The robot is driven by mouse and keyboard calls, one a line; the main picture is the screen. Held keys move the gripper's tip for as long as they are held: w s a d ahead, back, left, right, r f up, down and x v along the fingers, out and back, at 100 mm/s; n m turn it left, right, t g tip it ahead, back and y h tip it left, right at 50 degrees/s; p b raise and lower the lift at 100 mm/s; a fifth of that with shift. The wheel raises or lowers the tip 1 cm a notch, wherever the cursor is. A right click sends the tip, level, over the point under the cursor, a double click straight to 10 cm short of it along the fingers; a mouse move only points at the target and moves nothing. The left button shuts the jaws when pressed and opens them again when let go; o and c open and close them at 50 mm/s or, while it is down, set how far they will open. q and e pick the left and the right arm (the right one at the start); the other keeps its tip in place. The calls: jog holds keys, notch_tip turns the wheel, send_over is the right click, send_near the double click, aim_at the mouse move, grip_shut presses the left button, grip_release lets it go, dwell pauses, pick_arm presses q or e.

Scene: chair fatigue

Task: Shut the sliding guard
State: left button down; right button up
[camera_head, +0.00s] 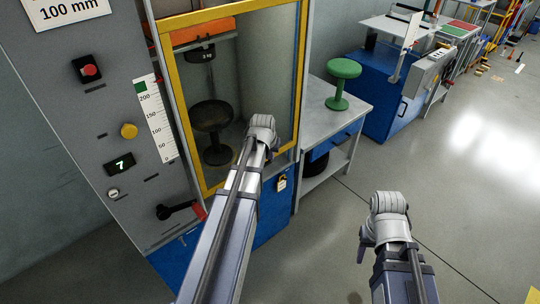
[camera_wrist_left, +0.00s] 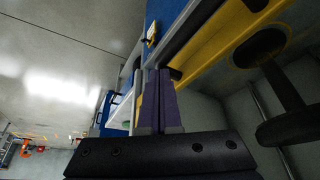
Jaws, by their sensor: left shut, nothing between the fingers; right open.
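The sliding guard (camera_head: 303,75) is a yellow-framed clear panel on the front of the grey test machine. Through it a dark stool (camera_head: 212,117) shows in the chamber. My left gripper (camera_head: 266,140) is in front of the guard's lower right part, its fingers mostly hidden by my wrist. In the left wrist view its purple fingers (camera_wrist_left: 159,88) are shut and empty, close beside a yellow frame bar (camera_wrist_left: 215,45) and a small dark part (camera_wrist_left: 175,74). I cannot tell whether they touch. My right gripper (camera_head: 374,238) is open over the floor, well away from the guard.
The machine's panel carries a red button (camera_head: 89,70), a yellow button (camera_head: 129,131), a display (camera_head: 119,164) and a black lever (camera_head: 176,209). A grey bench (camera_head: 318,128) with a green stool (camera_head: 342,82) stands right of the guard.

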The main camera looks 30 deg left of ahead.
pick_arm(q)
notch_tip(320, 180, down, 10)
jog(key=b, duration=0.8)
jog(key=shift+s+f+b, duration=0.15)
jog(key=shift+f+b, duration=0.05)
jog(key=shift+b, duration=0.15)
pick_arm(e)
notch_tip(320, 180, down, 11)
jog(key=shift+r, duration=0.2)
jog(key=shift+s, duration=0.1)
pick_arm(q)
jog(key=p+v, duration=1.3)
jog(key=v, duration=0.1)
jog(key=shift+w+r, duration=0.25)
jog(key=shift+w, duration=0.05)
pick_arm(e)
notch_tip(320, 180, up, 13)
jog(key=shift+a+r, duration=0.15)
jog(key=shift+a, duration=0.05)
pick_arm(q)
jog(key=shift+a, duration=0.1)
